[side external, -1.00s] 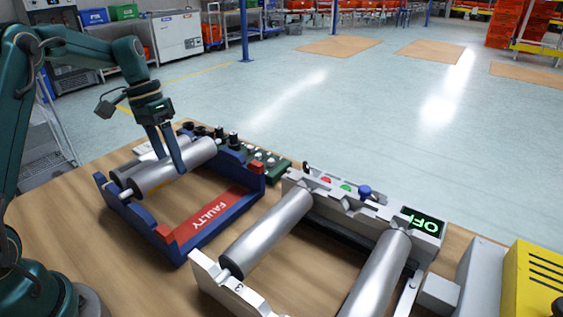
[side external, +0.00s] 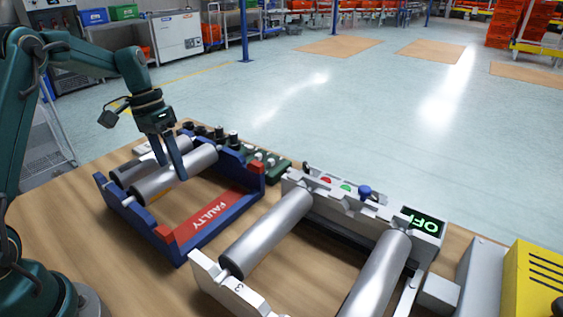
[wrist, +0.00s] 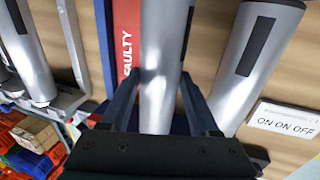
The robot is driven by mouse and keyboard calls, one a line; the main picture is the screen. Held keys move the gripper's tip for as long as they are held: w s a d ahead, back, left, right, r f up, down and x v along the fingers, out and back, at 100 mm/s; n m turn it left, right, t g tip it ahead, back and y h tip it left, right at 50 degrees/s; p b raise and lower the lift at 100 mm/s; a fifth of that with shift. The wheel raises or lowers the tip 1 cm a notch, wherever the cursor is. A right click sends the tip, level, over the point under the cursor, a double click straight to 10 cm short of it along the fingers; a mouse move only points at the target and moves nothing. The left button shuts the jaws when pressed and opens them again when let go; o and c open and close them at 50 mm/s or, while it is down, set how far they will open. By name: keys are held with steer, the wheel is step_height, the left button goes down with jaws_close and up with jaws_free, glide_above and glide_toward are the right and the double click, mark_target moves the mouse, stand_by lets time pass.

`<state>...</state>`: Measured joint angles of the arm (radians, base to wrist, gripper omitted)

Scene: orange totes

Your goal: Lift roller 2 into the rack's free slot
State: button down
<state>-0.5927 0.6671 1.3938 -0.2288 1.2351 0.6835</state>
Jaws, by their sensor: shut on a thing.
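My gripper (side external: 171,172) is shut on a grey metal roller (side external: 200,160), its fingers on either side of it. In the wrist view the held roller (wrist: 160,60) runs between the fingers. It lies across the blue rack (side external: 184,247), its ends at the two notched walls; whether it touches the slots I cannot tell. A second roller (side external: 124,175) lies beside it in the rack, partly hidden behind it, and shows at right in the wrist view (wrist: 255,60). The rack has a red FAULTY strip (side external: 207,212). No number is readable on the rollers.
A yellow box (side external: 535,280) is far right.

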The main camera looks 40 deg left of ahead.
steer(key=shift+f, duration=0.25)
stand_by(0.5)
steer(key=shift+c, duration=0.2)
jaws_free()
steer(key=shift+v, duration=2.6)
